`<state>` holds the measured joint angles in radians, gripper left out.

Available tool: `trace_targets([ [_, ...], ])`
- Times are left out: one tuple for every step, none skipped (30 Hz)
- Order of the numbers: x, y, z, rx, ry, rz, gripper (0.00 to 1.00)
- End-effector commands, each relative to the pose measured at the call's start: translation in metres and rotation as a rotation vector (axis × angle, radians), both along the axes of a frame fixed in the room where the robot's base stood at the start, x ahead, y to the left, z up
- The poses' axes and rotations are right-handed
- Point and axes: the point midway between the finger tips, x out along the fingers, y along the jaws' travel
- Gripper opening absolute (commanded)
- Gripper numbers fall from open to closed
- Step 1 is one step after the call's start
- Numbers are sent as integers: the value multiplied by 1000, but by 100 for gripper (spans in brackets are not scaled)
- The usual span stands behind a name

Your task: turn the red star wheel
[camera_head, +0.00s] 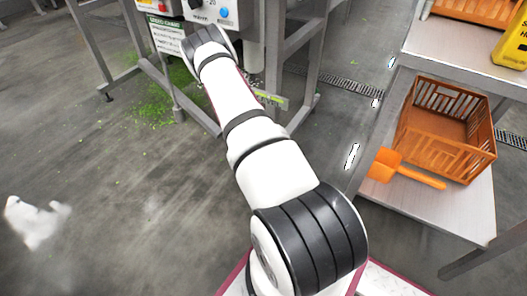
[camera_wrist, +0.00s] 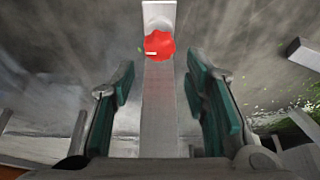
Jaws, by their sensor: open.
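The red star wheel (camera_wrist: 159,45) shows in the wrist view, near the top middle. It is small, red and lobed, with a short pale mark on its left side. It sits in front of a pale upright plate (camera_wrist: 158,110). My gripper (camera_wrist: 160,80) is open, with one teal-padded finger on each side of the picture. The wheel appears beyond the fingertips, roughly centred between them, and nothing is between the pads. In the head view my arm reaches toward the machine at the top; the wheel and my gripper are hidden there.
A machine panel (camera_head: 213,12) with knobs stands on a steel frame at the top. Green scraps (camera_head: 155,105) litter the floor near it. On the right, a steel table (camera_head: 465,212) holds an orange crate (camera_head: 440,130) and an orange scoop (camera_head: 405,172). The floor at left is mostly clear.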

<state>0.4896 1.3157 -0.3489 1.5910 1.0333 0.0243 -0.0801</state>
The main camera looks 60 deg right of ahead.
Motion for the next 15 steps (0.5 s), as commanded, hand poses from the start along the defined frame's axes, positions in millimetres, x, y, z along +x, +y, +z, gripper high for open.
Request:
trace_targets([
  [1,4,11,-1,-2,1,42],
  [0,6,15,-1,-1,-1,42],
  [0,8,22,-1,-1,-1,42],
  [-1,10,26,0,0,-1,42],
  [0,12,30,-1,-1,0,42],
  [0,14,35,-1,-1,0,42],
  [-1,16,38,-1,0,1,42],
  [-1,17,41,-1,-1,0,42],
  [-1,18,45,-1,0,0,42],
  [-2,19,46,-1,0,0,42],
  [-2,19,48,-1,0,-1,42],
  [-2,20,49,-1,0,-1,42],
  [-2,20,50,-1,0,-1,42],
  [-2,21,51,-1,0,-1,42],
  [-2,21,51,-1,0,-1,42],
])
